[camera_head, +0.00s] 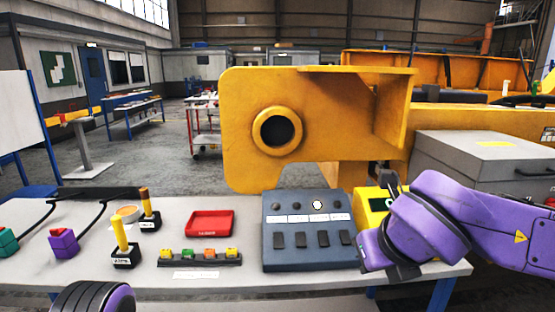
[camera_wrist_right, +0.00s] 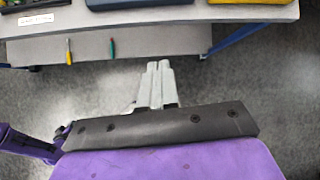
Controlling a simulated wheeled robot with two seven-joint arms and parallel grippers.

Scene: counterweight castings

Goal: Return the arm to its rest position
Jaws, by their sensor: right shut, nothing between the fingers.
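My right arm (camera_head: 455,215), purple with black bands, comes in from the right in the head view. Its wrist end overlaps the front right of the workbench and partly covers a yellow box. In the right wrist view my right gripper (camera_wrist_right: 158,72) shows light grey fingers pressed together, with nothing between them. They show over the floor and a lower shelf, just short of the bench's front edge in the picture. A purple and black part of my left arm (camera_head: 118,298) shows at the bottom left of the head view; its gripper is out of view.
The workbench (camera_head: 215,277) carries a grey switch panel (camera_head: 308,255), a red tray (camera_head: 210,223), yellow-handled levers (camera_head: 119,235) and a button strip (camera_head: 200,260). A large yellow casting (camera_head: 245,100) stands behind. A grey case (camera_head: 460,155) is at right. Two tools lie on the lower shelf (camera_wrist_right: 160,45).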

